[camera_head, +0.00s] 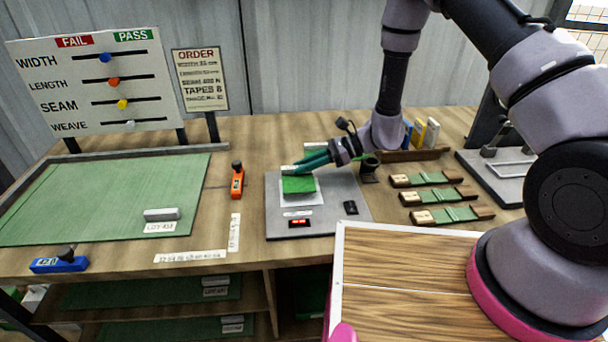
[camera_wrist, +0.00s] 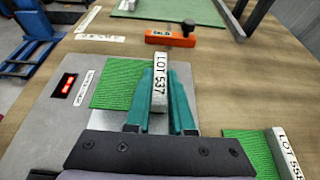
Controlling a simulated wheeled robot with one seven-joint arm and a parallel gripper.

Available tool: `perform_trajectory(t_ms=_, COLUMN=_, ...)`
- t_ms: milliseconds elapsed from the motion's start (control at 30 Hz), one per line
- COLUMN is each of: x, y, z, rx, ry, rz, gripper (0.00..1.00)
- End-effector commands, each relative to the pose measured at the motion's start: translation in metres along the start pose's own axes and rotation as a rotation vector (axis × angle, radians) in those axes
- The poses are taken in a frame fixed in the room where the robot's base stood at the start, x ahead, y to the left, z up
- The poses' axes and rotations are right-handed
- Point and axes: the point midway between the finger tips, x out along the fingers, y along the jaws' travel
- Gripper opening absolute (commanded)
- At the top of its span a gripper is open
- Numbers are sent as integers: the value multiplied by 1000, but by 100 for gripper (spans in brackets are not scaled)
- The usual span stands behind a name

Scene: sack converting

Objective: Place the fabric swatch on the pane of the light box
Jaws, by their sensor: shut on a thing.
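My gripper (camera_head: 306,165) is shut on the label bar of a green fabric swatch (camera_head: 298,185). In the wrist view, the teal fingers (camera_wrist: 160,85) close on both sides of this bar, marked LOT 537 (camera_wrist: 161,66). The swatch's woven cloth (camera_wrist: 118,84) spreads mostly to the left of the fingers. In the head view, the swatch is over the white pane (camera_head: 301,201) of the grey light box (camera_head: 338,220), with pane showing around it. I cannot tell whether the cloth touches the pane. A red display (camera_head: 299,223) is lit on the box.
Another swatch, LOT 558 (camera_wrist: 250,145), lies close beside the light box. Several green strips on wooden holders (camera_head: 440,196) lie to the right. A wood-topped surface (camera_head: 400,280) is in front.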

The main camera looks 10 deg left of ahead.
Motion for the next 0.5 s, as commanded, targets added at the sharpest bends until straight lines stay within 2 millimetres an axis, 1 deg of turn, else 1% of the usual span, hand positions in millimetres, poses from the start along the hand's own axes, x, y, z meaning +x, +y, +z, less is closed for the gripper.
perform_trajectory(t_ms=33, x=4, y=1, z=-9, rx=5, ry=1, rz=2, gripper=0)
perform_trajectory(t_ms=100, x=8, y=1, z=-19, rx=5, ry=0, rz=1, gripper=0)
perform_trajectory(t_ms=200, x=11, y=0, z=-27, rx=3, ry=0, rz=0, gripper=0)
perform_trajectory(t_ms=500, x=12, y=0, z=-29, rx=2, ry=0, rz=0, gripper=0)
